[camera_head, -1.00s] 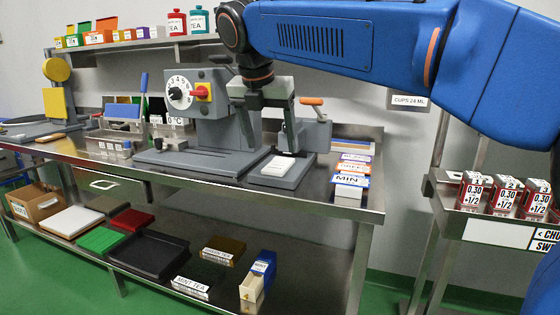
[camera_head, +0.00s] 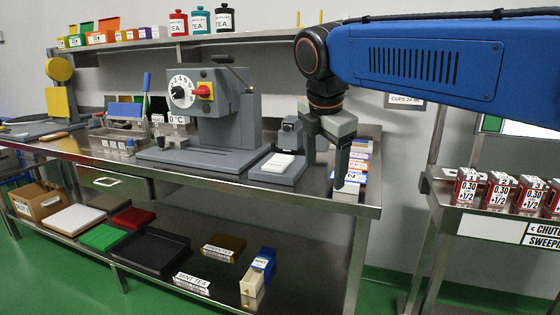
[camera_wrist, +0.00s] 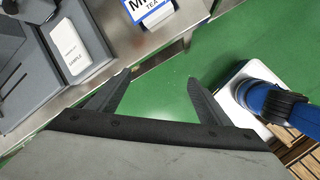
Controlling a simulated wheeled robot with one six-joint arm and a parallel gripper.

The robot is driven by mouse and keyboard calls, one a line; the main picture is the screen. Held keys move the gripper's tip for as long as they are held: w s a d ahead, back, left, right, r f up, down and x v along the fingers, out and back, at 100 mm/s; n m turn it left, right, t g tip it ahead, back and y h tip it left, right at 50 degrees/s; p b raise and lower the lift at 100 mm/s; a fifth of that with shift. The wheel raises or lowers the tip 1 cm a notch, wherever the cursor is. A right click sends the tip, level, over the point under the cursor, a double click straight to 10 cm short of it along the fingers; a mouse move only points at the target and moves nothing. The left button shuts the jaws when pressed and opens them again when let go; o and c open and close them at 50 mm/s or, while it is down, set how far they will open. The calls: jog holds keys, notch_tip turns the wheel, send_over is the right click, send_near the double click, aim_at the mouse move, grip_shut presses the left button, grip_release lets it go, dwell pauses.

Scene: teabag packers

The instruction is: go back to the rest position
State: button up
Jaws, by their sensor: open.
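My gripper (camera_head: 326,178) hangs from the blue arm at the right end of the steel table (camera_head: 225,185), fingers pointing down. In the wrist view my gripper (camera_wrist: 150,95) has its two fingers spread, with nothing between them but green floor behind. In the head view the fingers overlap the row of labelled card stacks (camera_head: 357,160) at the table's right end. The nearest stack, marked MINT TEA (camera_wrist: 152,10), shows at the top of the wrist view, apart from the fingers.
A grey device with a dial (camera_head: 205,110) stands mid-table, beside a grey stand with a white sample block (camera_wrist: 78,45). Red labelled boxes (camera_head: 498,190) stand on a steel shelf at right. Trays and boxes, including a black tray (camera_head: 150,252), lie on the lower shelf.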

jog(key=s+d+f+m, duration=0.9)
jog(key=s+f+m, duration=0.2)
jog(key=f+m, duration=0.1)
jog(key=s+d+f+m+t+y, duration=0.1)
jog(key=s+d+f+m, duration=0.9)
jog(key=s+f+m, duration=0.1)
notch_tip(320, 180, down, 2)
jog(key=shift+m, duration=0.5)
